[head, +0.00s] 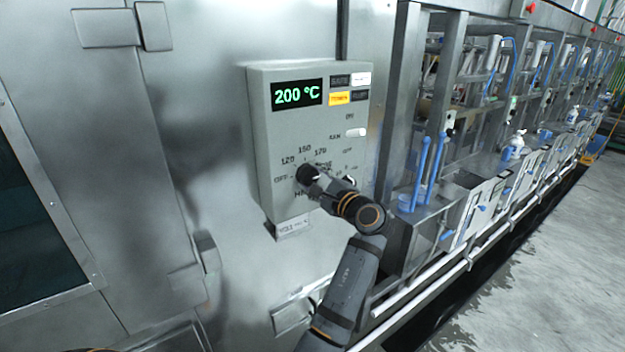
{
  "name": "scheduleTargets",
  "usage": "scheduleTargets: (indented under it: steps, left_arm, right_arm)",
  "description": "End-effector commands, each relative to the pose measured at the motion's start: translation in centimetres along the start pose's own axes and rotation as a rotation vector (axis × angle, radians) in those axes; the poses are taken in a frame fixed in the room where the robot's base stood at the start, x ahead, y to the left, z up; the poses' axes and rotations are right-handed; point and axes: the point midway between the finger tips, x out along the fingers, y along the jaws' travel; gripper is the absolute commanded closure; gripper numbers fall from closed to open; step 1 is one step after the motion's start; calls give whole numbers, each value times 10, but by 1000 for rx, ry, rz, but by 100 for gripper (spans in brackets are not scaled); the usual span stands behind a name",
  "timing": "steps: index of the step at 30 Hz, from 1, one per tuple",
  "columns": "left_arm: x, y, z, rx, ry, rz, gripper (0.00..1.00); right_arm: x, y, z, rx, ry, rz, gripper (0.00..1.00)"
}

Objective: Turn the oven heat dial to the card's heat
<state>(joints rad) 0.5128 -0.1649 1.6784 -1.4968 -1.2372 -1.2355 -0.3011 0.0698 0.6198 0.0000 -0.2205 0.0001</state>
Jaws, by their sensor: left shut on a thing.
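The oven control box (262,140) is a pale grey panel on the steel oven wall. Its display (297,94) reads 200 °C in green. The heat dial's scale shows OFF, 120, 150 and 170; the marks to the right are partly covered or too small to read. My left gripper (306,176) is shut on the heat dial, whose knob and pointer are mostly hidden behind the fingers. My right gripper is not in view.
A fan switch (356,132) sits on the panel above and right of my gripper. Above it are small indicator tiles, one lit amber (339,98). A steel machine line with blue-handled tools (420,175) stands close on the right. The floor (540,270) at far right is clear.

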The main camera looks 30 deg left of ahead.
Motion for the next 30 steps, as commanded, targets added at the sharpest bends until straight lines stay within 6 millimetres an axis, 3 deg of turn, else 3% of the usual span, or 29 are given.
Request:
scheduleTargets:
  steps: [11,30]
  left_arm:
    - [0,4,-2,-221,-2,-3,84]
    - [0,3,-2,-830,0,-5,84]
  right_arm:
    - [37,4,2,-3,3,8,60]
    - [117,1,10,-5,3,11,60]
